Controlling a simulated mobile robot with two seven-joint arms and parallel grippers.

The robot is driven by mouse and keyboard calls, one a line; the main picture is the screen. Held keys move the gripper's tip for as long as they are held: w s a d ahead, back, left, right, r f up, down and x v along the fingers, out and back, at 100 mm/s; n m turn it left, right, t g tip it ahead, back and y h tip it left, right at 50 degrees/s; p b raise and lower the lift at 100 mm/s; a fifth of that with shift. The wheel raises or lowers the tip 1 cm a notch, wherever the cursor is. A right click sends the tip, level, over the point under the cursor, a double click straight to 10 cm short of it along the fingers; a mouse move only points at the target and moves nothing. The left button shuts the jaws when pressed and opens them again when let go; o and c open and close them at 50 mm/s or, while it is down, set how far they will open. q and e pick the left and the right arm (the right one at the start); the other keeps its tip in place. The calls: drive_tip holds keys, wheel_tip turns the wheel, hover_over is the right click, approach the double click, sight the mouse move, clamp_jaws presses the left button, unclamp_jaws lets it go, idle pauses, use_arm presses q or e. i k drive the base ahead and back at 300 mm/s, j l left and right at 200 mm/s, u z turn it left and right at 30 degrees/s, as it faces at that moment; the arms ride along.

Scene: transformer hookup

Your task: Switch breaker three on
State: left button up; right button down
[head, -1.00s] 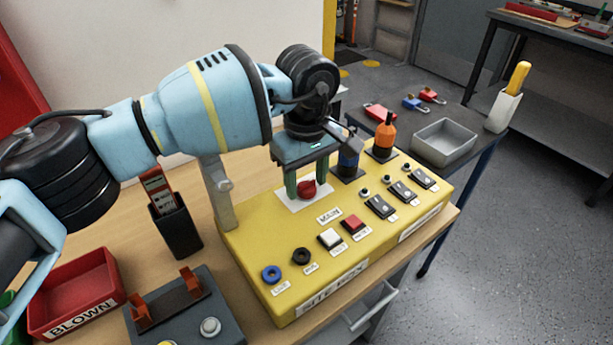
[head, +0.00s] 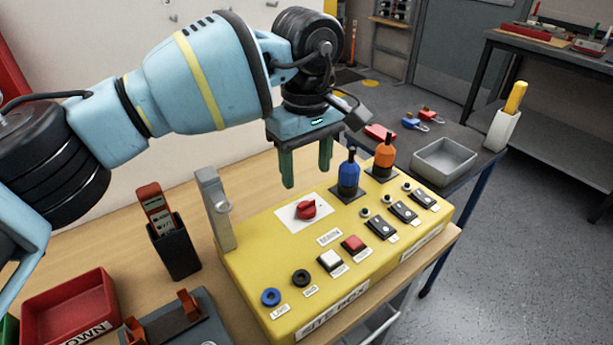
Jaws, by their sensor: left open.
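The yellow site box (head: 300,265) stands on the wooden bench. Three black rocker breakers sit in a row on its right part: one nearest the push buttons (head: 381,228), a middle one (head: 404,212) and a far one (head: 425,199). Each has a small label and a small round lamp beside it; the label numbers are too small to read. A red rotary knob (head: 307,209) sits on a white plate, its pointer turned aslant. My left gripper (head: 307,178) is open and empty, fingers down, above and behind the knob and clear of it. My right gripper is out of view.
Blue (head: 348,174) and orange (head: 384,157) plugs stand upright at the box's back edge, close to my left gripper. A grey metal lever (head: 214,205) rises at its left end. White (head: 330,260) and red (head: 353,244) buttons lie in front. A grey tray (head: 444,160) sits right.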

sight(420, 194)
drive_tip(key=k, duration=1)
